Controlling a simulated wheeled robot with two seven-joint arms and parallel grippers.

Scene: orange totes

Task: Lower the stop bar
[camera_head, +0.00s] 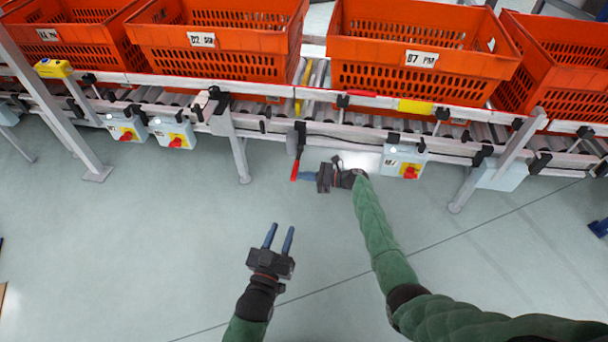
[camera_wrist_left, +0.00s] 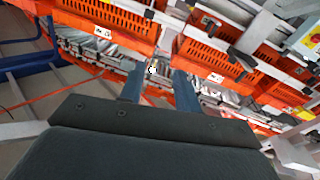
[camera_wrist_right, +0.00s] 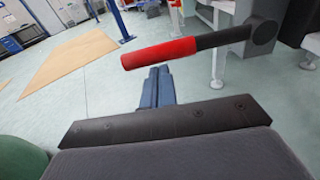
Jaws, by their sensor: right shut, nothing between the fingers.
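A lever with a red handle (camera_head: 294,171) hangs from a black pivot on the conveyor's front rail, red end downward in the head view. In the right wrist view its red grip (camera_wrist_right: 158,53) and black shaft lie just beyond my fingertips, with a gap visible. My right gripper (camera_head: 303,175) is shut and empty beside the red end; its fingers are together in its wrist view (camera_wrist_right: 157,78). A narrow yellow bar (camera_head: 299,103), possibly the stop bar, shows between two totes; its height is unclear. My left gripper (camera_head: 279,235) is open and empty over the floor.
Orange totes (camera_head: 208,65) and (camera_head: 420,72) stand on the roller conveyor. Grey boxes with red knobs (camera_head: 404,163) hang below the rail, one right of my right gripper. A conveyor leg (camera_head: 238,155) stands left of the lever. The floor in front is clear.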

